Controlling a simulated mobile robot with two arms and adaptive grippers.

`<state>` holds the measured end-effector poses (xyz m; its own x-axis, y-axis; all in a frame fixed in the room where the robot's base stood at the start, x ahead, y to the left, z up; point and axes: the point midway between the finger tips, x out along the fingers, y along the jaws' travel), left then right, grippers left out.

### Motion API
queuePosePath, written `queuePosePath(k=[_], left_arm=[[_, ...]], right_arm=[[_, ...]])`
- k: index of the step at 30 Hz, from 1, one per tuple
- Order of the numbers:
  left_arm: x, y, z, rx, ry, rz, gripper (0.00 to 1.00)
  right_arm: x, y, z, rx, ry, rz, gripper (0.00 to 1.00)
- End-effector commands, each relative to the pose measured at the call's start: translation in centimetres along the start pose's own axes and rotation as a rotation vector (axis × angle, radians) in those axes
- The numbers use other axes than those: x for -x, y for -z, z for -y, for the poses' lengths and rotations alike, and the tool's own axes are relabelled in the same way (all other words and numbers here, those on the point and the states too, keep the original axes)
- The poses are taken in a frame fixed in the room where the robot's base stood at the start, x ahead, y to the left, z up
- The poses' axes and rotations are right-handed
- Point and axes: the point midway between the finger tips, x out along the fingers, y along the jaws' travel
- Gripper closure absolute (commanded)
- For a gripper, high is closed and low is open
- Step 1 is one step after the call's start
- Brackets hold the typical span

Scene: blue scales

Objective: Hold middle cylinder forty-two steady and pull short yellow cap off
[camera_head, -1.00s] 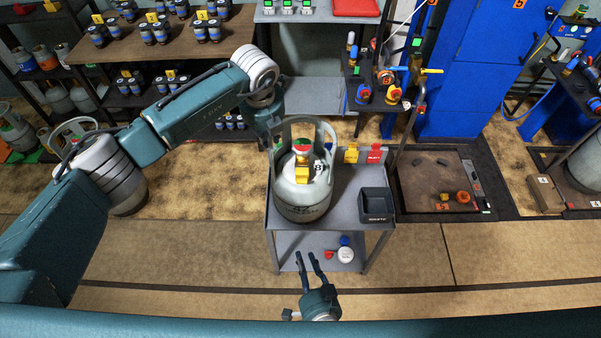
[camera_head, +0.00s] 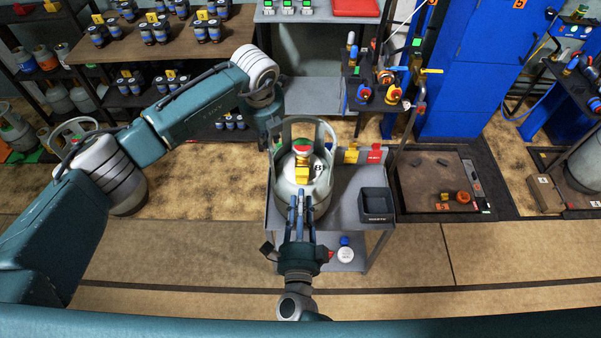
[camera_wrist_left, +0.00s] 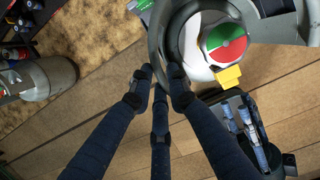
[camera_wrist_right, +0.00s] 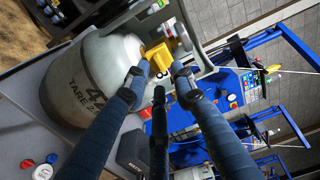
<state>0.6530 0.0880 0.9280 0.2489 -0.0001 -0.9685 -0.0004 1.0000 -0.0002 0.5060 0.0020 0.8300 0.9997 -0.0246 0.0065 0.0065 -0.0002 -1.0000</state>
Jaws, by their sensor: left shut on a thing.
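The grey gas cylinder (camera_head: 287,208) stands upright on a grey cart, and "42 TARE" shows on its side in the right wrist view (camera_wrist_right: 72,88). The short yellow cap (camera_head: 302,173) is on the front of its valve, below a red-green disc; it also shows in the left wrist view (camera_wrist_left: 229,76). My left gripper (camera_wrist_left: 160,78) is shut on the cylinder's collar rim (camera_wrist_left: 153,44) at its left side. My right gripper (camera_wrist_right: 158,76) is open, fingers apart, in front of the valve. The yellow cap (camera_wrist_right: 159,56) lies just beyond the gap between its fingertips.
The cart (camera_head: 344,205) carries a black bin (camera_head: 376,204) to the cylinder's right and yellow and red tags (camera_head: 374,155) behind. A white-capped item (camera_head: 345,254) sits on its lower shelf. A blue cabinet (camera_head: 465,70) stands at the back right.

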Motion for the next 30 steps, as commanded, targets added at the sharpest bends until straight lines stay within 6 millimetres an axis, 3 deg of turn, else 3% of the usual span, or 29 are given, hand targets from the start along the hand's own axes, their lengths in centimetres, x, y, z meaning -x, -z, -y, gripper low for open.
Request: queuePosePath(k=[1,10,23,24,27,30], left_arm=[[-0.5,0.8,0.1,-0.006,-0.003,-0.018,1.0],[-0.5,0.8,0.1,-0.006,-0.002,-0.017,1.0],[-0.5,0.8,0.1,-0.006,-0.002,-0.017,1.0],[-0.5,0.7,0.1,-0.006,-0.002,-0.017,1.0],[-0.5,0.7,0.1,-0.006,-0.002,-0.017,1.0],[-0.5,0.7,0.1,-0.006,-0.002,-0.017,1.0]], right_arm=[[-0.9,0.0,0.0,0.0,0.002,-0.001,0.75],[-4.2,0.0,0.0,0.001,0.001,0.0,0.75],[-5.0,0.0,-0.1,0.001,0.0,0.0,0.75],[-5.0,0.0,-0.1,0.001,0.0,0.0,0.77],[-5.0,0.0,-0.1,0.001,0.0,0.001,0.97],[-5.0,0.0,-0.1,0.001,0.0,0.0,1.0]])
